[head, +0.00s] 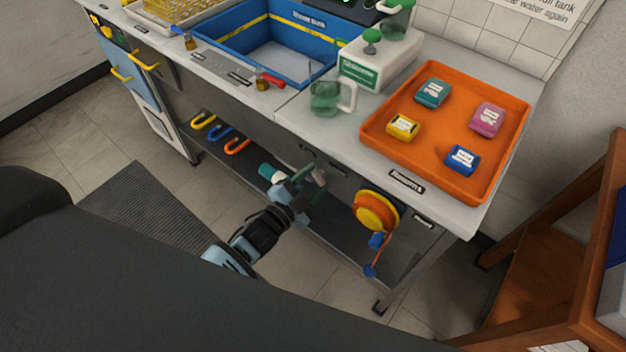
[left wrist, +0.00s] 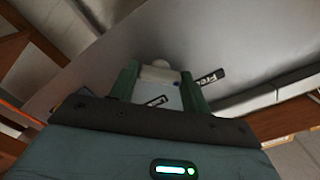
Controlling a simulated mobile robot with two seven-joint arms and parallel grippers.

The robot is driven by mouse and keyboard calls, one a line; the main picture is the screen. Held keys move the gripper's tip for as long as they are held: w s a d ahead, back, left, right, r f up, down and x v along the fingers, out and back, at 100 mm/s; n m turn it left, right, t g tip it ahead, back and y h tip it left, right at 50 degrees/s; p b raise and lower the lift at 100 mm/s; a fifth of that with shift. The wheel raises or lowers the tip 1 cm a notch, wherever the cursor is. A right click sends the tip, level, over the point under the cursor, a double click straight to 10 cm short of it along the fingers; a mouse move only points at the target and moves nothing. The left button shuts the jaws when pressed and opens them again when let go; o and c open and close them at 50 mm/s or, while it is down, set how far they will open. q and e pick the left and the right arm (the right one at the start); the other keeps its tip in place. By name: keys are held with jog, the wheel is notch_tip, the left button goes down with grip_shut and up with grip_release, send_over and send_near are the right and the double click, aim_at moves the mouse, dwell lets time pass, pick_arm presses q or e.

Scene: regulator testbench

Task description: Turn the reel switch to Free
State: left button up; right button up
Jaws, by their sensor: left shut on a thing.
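My left gripper (head: 311,183) is at the front panel of the bench, below the worktop and left of the orange and yellow reel (head: 376,210). In the left wrist view its two green fingers (left wrist: 160,82) are shut on the pale reel switch (left wrist: 160,72), whose rounded end shows between them. A dark label reading "Free" (left wrist: 212,77) is on the panel just right of the fingers. Another small dark label (left wrist: 157,101) shows between the fingers, too small to read. The fingers hide much of the switch, and its exact setting is unclear. My right gripper is not in view.
An orange tray (head: 377,139) with several small coloured boxes stands on the worktop above. A green jug (head: 325,97) stands near the front edge. Coloured hooks (head: 220,132) are on the lower shelf at left. A wooden frame (head: 560,220) stands at right.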

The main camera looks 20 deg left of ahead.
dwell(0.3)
pick_arm(q)
jog(key=o, duration=1)
jog(key=v, duration=0.8)
jog(key=s+a+f+n+g+y+p, duration=0.1)
jog(key=s+n+g+y+p, duration=0.1)
jog(key=s, duration=1.2)
jog(key=s+a+f+n+g+y+p, duration=0.1)
jog(key=s+n+g+p, duration=0.4)
jog(key=s, duration=0.9)
jog(key=n+g+y, duration=0.1)
jog(key=n, duration=0.2)
jog(key=shift+s+n, duration=0.4)
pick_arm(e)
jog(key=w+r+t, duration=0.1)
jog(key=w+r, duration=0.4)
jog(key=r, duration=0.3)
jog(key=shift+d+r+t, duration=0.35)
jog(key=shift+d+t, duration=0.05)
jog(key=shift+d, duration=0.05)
